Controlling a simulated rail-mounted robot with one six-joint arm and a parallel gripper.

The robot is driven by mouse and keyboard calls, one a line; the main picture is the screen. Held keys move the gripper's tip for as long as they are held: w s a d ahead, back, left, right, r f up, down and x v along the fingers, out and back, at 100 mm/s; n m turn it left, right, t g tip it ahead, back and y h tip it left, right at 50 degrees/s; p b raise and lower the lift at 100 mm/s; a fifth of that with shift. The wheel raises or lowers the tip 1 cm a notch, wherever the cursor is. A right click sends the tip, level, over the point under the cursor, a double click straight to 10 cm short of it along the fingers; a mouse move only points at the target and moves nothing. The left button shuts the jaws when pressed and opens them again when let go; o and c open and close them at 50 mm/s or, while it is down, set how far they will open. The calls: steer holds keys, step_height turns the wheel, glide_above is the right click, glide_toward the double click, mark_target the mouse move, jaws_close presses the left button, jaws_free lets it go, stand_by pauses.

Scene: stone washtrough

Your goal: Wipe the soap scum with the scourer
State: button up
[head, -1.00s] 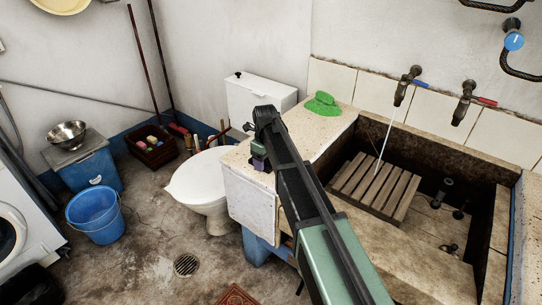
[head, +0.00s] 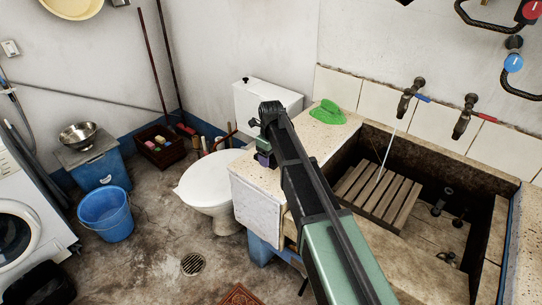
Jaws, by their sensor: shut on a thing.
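My gripper (head: 264,150) is at the end of my dark and green arm, over the left end of the trough's speckled stone ledge (head: 308,140). I cannot tell whether the block touches the ledge. I cannot pick out soap scum clearly; the ledge under and right of the gripper is partly hidden by my arm.
A green brush-like object (head: 327,112) lies on the ledge by the wall. The sunken basin holds a wooden slatted rack (head: 380,189) under a running tap (head: 409,98). A toilet (head: 211,181) stands left of the trough. A blue bucket (head: 106,214) is on the floor.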

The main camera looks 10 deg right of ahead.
steer(key=shift+r+p, duration=1.6)
steer(key=shift+f, duration=0.15)
